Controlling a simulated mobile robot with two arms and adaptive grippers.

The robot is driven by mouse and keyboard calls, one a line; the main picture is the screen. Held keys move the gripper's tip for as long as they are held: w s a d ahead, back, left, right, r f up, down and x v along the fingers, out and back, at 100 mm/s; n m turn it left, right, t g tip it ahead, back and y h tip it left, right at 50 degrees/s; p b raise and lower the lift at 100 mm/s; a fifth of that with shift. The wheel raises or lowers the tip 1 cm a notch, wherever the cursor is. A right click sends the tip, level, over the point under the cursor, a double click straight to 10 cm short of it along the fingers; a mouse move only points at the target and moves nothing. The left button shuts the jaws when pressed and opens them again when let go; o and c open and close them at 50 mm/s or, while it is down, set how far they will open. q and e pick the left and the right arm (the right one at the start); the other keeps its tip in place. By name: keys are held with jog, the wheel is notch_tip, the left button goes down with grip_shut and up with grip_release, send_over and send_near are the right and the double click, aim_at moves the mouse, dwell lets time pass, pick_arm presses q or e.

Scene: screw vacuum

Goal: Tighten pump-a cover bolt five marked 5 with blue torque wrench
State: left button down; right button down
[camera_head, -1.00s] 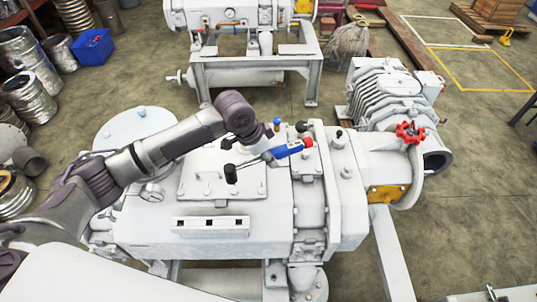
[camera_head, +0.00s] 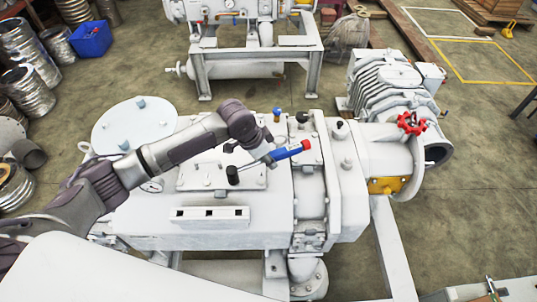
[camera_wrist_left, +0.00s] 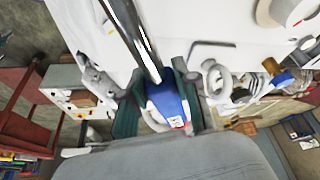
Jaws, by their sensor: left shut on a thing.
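A torque wrench with a blue handle (camera_head: 286,153), a red end and a black socket head (camera_head: 232,176) lies over the white pump. My left gripper (camera_head: 270,162) is shut on the wrench by its blue handle. The left wrist view shows the blue handle (camera_wrist_left: 166,103) between the fingers and the bright shaft running up and away. The black socket stands upright over the front part of the rectangular cover plate (camera_head: 205,175). The bolt under the socket is hidden, and I cannot read any bolt numbers. My right gripper is not in view.
A round lidded port (camera_head: 134,124) is at the pump's left. A red handwheel (camera_head: 410,123) and a finned motor (camera_head: 392,85) are at its right. A second pump on a frame (camera_head: 255,50) stands behind. A blue bin (camera_head: 90,39) sits on the floor at upper left.

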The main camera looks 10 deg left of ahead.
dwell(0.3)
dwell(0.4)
pick_arm(q)
jog(key=shift+r+p, duration=0.1)
jog(key=shift+p, duration=0.25)
jog(key=shift+p, duration=0.4)
dwell(0.3)
jog(key=shift+f+b, duration=0.3)
jog(key=shift+f, duration=0.45)
jog(key=shift+s+d, duration=0.1)
dwell(0.4)
